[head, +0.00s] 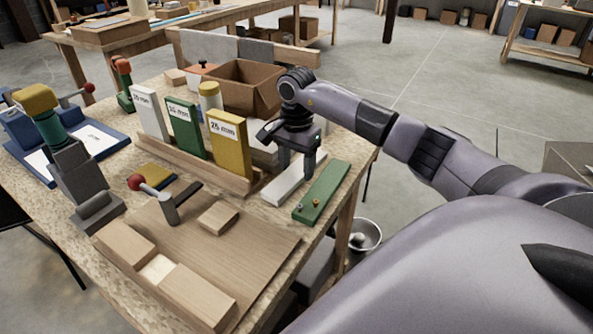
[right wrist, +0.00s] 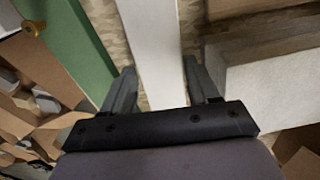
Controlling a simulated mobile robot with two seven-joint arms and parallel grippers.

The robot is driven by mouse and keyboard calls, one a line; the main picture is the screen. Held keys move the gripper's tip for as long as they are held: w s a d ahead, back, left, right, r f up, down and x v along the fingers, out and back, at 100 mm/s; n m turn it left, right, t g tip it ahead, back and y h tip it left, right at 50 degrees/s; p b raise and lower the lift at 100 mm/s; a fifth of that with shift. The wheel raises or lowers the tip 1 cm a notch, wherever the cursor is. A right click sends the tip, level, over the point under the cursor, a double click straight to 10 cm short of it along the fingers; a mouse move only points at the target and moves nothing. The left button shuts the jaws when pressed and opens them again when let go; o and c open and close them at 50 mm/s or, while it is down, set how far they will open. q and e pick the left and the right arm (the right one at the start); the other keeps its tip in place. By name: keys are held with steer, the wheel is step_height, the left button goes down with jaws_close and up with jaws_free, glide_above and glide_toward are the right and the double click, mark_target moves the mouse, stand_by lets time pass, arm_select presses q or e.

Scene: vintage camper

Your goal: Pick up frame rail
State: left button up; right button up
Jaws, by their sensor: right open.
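A long white rail (head: 277,192) lies flat near the right edge of the workbench, and it also runs up the middle of the right wrist view (right wrist: 152,45). A green rail (head: 326,190) with small brass-coloured fittings lies beside it, to its right in the head view and to its left in the right wrist view (right wrist: 68,45). Which one is the frame rail, I cannot tell from looks alone. My right gripper (head: 296,174) is open and points down over the white rail, one finger on each side of it. In the wrist view gaps show between rail and fingers. My left gripper is not visible.
A wooden rack (head: 205,168) holding white, green and yellow labelled blocks stands left of the rails. An open cardboard box (head: 240,92) is behind. Wooden blocks (head: 197,292) lie on a board in front. A metal bucket (head: 366,235) stands below the bench's right edge.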

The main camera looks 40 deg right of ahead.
steer(key=shift+f, duration=0.25)
steer(key=c, duration=0.7)
steer(key=shift+c, duration=0.3)
steer(key=shift+r, duration=0.15)
